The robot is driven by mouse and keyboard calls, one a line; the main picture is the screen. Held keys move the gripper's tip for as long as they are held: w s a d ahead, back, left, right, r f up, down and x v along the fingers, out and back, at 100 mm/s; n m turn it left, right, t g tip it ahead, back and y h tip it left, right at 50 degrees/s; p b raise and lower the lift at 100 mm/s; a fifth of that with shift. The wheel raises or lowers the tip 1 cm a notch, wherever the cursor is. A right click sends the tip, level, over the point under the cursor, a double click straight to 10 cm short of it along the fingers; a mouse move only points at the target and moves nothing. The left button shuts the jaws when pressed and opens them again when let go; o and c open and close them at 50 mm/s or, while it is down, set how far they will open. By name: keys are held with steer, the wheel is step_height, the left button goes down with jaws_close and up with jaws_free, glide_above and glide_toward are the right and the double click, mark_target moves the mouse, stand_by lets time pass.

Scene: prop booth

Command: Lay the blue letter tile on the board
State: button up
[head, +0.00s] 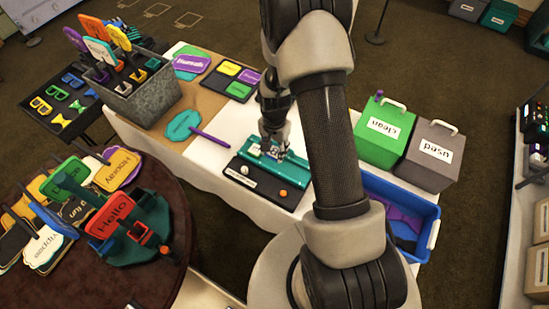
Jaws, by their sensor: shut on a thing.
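My gripper (274,138) points down over a teal-and-black unit (252,184) with a white knob and an orange knob, on the white-covered table. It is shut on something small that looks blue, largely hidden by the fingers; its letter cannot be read. Whether it touches the unit below cannot be told. A black board (222,84) with yellow, green and purple pieces lies farther back on the table, clear of my gripper. I cannot tell which of these two is the task's board.
A teal paddle (183,125) with a purple handle lies left of my gripper. A grey bin (145,100) of paddles stands at back left. Green (384,145) and grey (430,160) lidded boxes and a blue crate (434,222) stand right. A round table (175,235) holds more signs.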

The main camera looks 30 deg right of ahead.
mark_target(274, 157)
steer(key=shift+f+b, duration=0.55)
steer(key=shift+f, duration=1.75)
steer(key=shift+f, duration=0.15)
steer(key=o, duration=0.9)
steer(key=shift+c, duration=0.2)
